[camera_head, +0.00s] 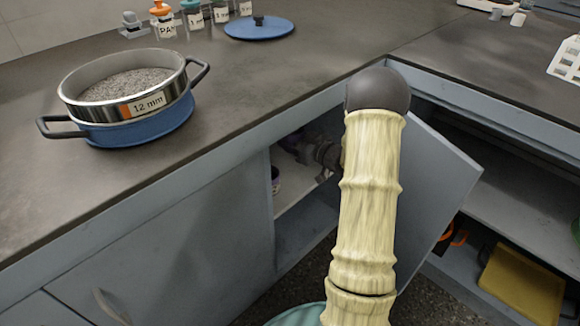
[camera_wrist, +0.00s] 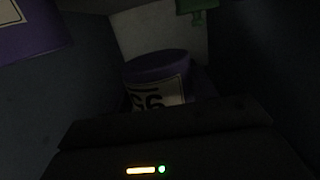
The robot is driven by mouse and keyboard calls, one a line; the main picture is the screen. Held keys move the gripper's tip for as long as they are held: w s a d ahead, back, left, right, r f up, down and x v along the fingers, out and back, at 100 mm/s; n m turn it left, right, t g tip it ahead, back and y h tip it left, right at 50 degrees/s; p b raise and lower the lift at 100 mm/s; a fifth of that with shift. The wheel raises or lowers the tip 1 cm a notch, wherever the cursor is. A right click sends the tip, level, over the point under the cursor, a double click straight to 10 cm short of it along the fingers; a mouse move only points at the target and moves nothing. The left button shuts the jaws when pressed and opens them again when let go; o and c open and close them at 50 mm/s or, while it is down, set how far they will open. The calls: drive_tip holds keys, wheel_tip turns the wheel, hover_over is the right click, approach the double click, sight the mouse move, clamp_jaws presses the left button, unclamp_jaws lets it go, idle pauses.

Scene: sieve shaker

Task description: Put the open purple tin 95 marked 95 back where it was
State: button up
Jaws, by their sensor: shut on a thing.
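A purple tin (camera_wrist: 158,69) with a pale label shows in the middle of the wrist view, just beyond the dark body of my gripper. Its marking appears upside down and looks like 95. My gripper (camera_head: 326,153) reaches through the open cabinet door below the counter and is shut on this tin. My arm and the door frame hide most of it in the head view. The fingertips and the tin's lower part are hard to make out in the dark. I cannot see into the tin.
A second purple tin (camera_wrist: 28,35) with a label is at the wrist view's upper left. A green object (camera_wrist: 197,10) is at its top. The cabinet door (camera_head: 430,190) stands open at right. A blue pan (camera_head: 135,132) holding a 12 mm sieve (camera_head: 140,104) stands on the counter.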

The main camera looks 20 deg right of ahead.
drive_tip(key=shift+f, duration=0.1)
drive_tip(key=b, duration=0.3)
hover_over(294, 171)
drive_tip(key=f, duration=0.5)
drive_tip(key=shift+d+f, duration=0.15)
drive_tip(key=shift+d, duration=0.05)
drive_tip(key=shift+f+b, duration=0.4)
drive_tip(key=shift+a, duration=0.35)
wheel_tip(294, 171, down, 4)
drive_tip(key=shift+s+d+r+b, duration=0.1)
drive_tip(key=shift+b, duration=1.1)
drive_tip(key=o, duration=1.1)
drive_tip(key=shift+c, duration=0.2)
